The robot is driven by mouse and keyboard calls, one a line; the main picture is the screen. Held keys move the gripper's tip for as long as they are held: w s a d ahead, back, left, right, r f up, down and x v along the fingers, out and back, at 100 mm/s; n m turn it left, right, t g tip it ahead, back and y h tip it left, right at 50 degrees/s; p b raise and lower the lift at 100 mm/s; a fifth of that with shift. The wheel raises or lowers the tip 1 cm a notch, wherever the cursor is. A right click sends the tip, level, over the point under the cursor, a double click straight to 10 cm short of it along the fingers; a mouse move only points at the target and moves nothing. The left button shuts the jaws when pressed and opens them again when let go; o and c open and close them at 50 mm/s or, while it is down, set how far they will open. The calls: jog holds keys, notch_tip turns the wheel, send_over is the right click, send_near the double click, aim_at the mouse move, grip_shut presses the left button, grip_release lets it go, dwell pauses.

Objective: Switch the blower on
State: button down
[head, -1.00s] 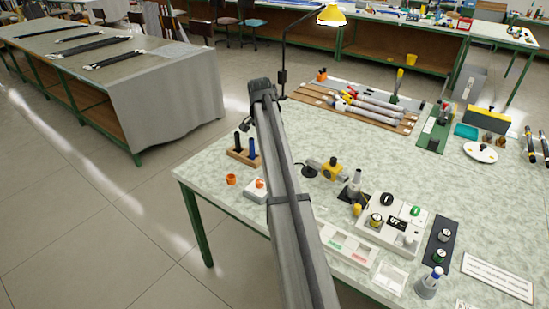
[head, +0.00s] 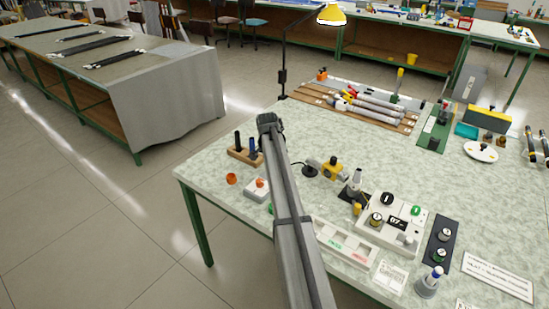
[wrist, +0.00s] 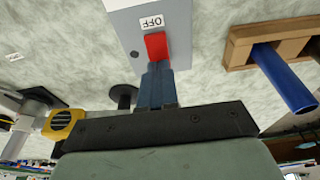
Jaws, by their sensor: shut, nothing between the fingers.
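A pale grey switch box (head: 254,192) with a red switch stands near the table's left edge. The wrist view shows its red switch (wrist: 155,46) beside a label (wrist: 152,22) reading OFF. My gripper (wrist: 154,70) is shut and empty, its blue fingertips at the near end of the red switch. I cannot tell whether they touch it. In the head view the gripper is hidden behind my arm. A yellow and grey device (head: 331,169) with a black round base stands right of my arm; I cannot tell whether it is the blower. Its yellow part (wrist: 62,123) also shows in the wrist view.
A wooden rack (head: 245,156) with dark and blue rods stands close behind the box. A control unit (head: 390,224) with knobs and a labelled tray (head: 345,241) are right of my arm.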

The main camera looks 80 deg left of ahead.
jog(key=shift+w+a+f, duration=0.1)
jog(key=shift+f, duration=0.15)
